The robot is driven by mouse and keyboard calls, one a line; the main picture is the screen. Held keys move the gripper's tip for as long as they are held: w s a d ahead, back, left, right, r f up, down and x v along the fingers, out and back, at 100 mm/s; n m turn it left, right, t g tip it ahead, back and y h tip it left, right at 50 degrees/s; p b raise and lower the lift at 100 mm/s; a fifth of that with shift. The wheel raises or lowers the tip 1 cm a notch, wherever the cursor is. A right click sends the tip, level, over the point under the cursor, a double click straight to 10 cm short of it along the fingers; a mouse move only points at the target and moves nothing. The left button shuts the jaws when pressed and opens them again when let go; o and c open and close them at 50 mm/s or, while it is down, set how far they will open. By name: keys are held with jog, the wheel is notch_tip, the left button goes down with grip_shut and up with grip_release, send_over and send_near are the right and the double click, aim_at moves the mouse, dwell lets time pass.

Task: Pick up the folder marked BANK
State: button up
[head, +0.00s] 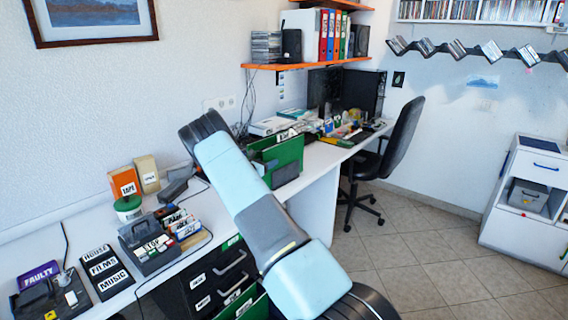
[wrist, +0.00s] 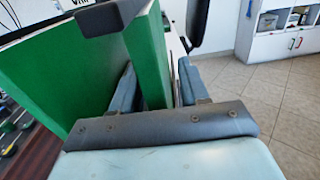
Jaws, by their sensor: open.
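In the wrist view, my gripper (wrist: 157,84) is open, with one finger on each side of an upright green panel (wrist: 152,50). I cannot tell whether the fingers touch it. A larger green panel (wrist: 70,72) stands to its left; the two look like folder covers. A white label with dark letters is cut off at the top edge, and I cannot read BANK on it. In the head view, a green folder or holder (head: 285,158) stands on the desk, partly behind my arm. My gripper cannot be made out there.
The desk (head: 325,158) carries a monitor and clutter farther back. A dark office chair (head: 400,128) stands beside it. Coloured binders (head: 330,35) stand on an orange shelf (head: 300,66). A disc box (head: 150,243) and black drawers (head: 215,275) are nearer. The tiled floor at right is clear.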

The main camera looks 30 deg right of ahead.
jog(key=shift+w+d, duration=0.15)
jog(key=shift+d, duration=0.25)
jog(key=shift+c, duration=0.3)
grip_shut()
